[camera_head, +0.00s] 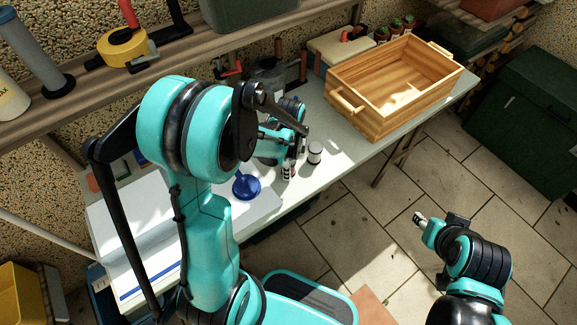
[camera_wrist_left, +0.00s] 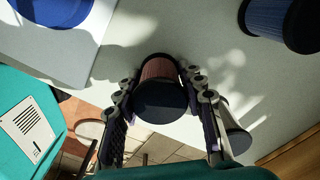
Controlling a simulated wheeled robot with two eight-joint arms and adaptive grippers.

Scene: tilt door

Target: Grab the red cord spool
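The red cord spool (camera_wrist_left: 160,70), with a dark end cap, stands on the pale table in the left wrist view. My left gripper (camera_wrist_left: 160,82) has one finger on each side of it, close to its sides; whether they touch it is not clear. In the head view my left gripper (camera_head: 289,172) points down at the table's front edge, and the spool is mostly hidden by the fingers. My right gripper (camera_head: 419,217) is over the floor at the right, away from the table, too small to read its fingers.
A white spool (camera_head: 314,153) stands just right of my left gripper. A blue spool (camera_wrist_left: 282,22) is farther back to the right in the wrist view. A blue round object (camera_head: 246,187) sits on a white board to the left. A wooden crate (camera_head: 384,125) stands at the table's right end.

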